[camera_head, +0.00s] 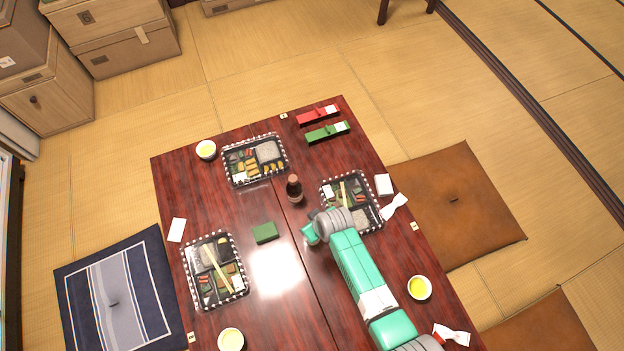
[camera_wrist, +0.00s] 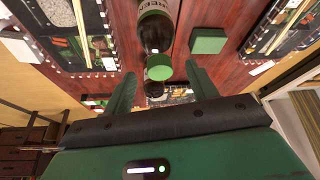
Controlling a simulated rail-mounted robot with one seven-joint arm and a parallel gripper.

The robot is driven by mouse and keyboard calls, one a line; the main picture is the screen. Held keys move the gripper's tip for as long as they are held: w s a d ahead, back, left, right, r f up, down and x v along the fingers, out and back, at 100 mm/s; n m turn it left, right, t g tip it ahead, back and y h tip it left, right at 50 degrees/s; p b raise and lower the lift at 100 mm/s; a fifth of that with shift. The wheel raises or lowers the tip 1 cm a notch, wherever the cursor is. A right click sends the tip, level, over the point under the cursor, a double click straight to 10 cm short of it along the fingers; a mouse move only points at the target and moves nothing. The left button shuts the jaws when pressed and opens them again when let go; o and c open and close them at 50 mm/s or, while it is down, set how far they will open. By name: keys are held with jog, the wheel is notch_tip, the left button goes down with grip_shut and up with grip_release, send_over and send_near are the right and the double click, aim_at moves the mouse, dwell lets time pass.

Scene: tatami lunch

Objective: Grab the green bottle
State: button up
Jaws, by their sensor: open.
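A dark glass bottle with a green label and green cap (camera_wrist: 158,68) stands on the table, shown inverted in the wrist view. Its cap appears between the fingertips of my gripper (camera_wrist: 160,76), with the fingers spread on either side and not closed on it. My gripper (camera_head: 309,231) reaches over the middle of the table in the head view and is open. It hides most or all of that bottle there. A separate brown bottle (camera_head: 294,188) stands just beyond my gripper, and it shows behind the green cap in the wrist view (camera_wrist: 154,90).
The wooden table (camera_head: 285,290) carries several bento trays, one at the back (camera_head: 226,168), a green box (camera_head: 265,232), red (camera_head: 318,115) and green (camera_head: 327,132) packets, and cups such as one at front right (camera_head: 419,287). Bare table lies at front centre.

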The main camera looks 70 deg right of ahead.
jog(key=b+x, duration=0.2)
jog(key=x, duration=0.2)
jog(key=shift+w+d+f, duration=0.15)
jog(key=shift+f, duration=0.05)
jog(key=shift+c, duration=0.5)
grip_shut()
